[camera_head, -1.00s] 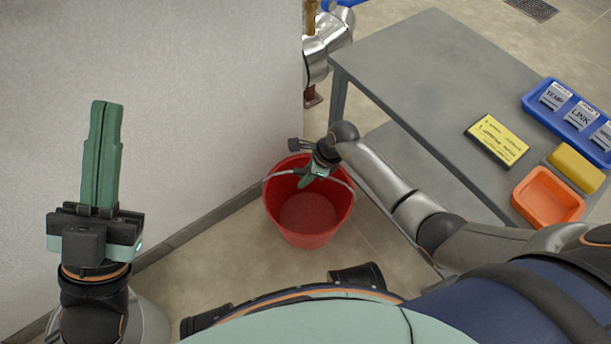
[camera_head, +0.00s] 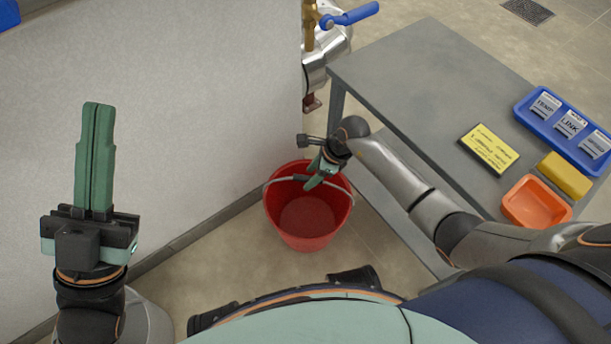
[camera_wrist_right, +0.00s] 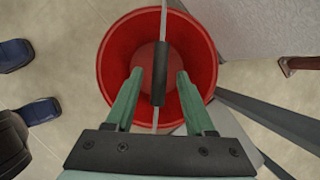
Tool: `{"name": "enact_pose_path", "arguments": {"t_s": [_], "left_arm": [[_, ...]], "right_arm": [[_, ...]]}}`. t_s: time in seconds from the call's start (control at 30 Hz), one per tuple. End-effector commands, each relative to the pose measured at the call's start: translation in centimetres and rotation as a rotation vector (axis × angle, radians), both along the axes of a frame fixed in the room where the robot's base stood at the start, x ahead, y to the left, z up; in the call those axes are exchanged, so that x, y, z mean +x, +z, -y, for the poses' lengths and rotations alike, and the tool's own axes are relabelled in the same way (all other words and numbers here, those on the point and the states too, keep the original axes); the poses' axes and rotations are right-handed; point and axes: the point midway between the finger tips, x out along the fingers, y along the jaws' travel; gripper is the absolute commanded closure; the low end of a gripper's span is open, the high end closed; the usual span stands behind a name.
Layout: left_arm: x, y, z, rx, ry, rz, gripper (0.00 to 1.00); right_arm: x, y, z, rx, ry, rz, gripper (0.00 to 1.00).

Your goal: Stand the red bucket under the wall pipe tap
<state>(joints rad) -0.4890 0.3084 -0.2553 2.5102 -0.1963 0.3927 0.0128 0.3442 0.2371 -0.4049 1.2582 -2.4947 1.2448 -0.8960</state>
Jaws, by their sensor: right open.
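The red bucket (camera_head: 306,232) stands on the floor near the corner of the pale wall in the head view. Its wire handle is raised across the opening. My right gripper (camera_head: 316,178) is over the bucket's mouth. In the right wrist view its two fingers (camera_wrist_right: 159,78) are open, one on each side of the handle's black grip (camera_wrist_right: 160,72), with gaps on both sides. The bucket (camera_wrist_right: 112,62) lies below. The tap's blue lever (camera_head: 350,15) and brass pipe (camera_head: 309,22) show at the top, partly cut off. My left gripper (camera_head: 97,105) is shut and empty, pointing up at the left.
A grey table (camera_head: 400,75) stands right of the bucket. It carries a yellow-labelled box (camera_head: 489,149), a blue tray (camera_head: 528,112), an orange bin (camera_head: 535,222) and a yellow block (camera_head: 565,175). The wall (camera_head: 200,110) bounds the left. Some floor around the bucket is clear.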

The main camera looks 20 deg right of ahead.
Motion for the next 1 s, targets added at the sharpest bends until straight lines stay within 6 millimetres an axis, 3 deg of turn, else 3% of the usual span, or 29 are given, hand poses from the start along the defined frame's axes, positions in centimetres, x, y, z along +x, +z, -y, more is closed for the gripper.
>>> {"name": "enact_pose_path", "arguments": {"t_s": [0.03,0.2,0.43,0.53,0.63,0.77,0.8,0.9,1.0], "left_arm": [[-0.1,1.4,-0.1,-0.005,-0.002,0.003,1.00],[-0.1,2.7,-0.3,-0.013,-0.009,0.005,1.00],[-0.2,3.4,-0.3,-0.007,-0.005,0.015,1.00],[-0.2,3.5,-0.3,-0.007,-0.004,0.016,1.00],[-0.2,3.5,-0.4,-0.009,-0.001,0.018,1.00],[-0.1,3.5,-0.4,-0.015,0.002,0.018,1.00],[-0.1,3.5,-0.5,-0.015,0.003,0.018,1.00],[-0.1,3.6,-0.5,-0.018,0.004,0.018,1.00],[-0.1,3.6,-0.5,-0.019,0.005,0.018,1.00]], "right_arm": [[-0.3,1.7,0.6,-0.004,0.002,0.001,0.46],[-0.8,4.5,1.6,-0.002,0.002,0.000,0.46],[-1.3,6.3,2.0,0.013,-0.001,-0.002,0.46],[-2.1,7.1,-0.1,0.108,-0.020,-0.008,0.46],[-3.7,9.4,-4.3,0.317,-0.070,-0.030,0.46],[-6.7,15.4,-10.2,0.699,-0.177,-0.118,0.46],[-7.6,17.8,-11.6,0.821,-0.213,-0.158,0.46],[-9.7,24.0,-13.6,1.115,-0.306,-0.287,0.46],[-11.5,30.3,-14.0,1.392,-0.397,-0.456,0.46]]}}
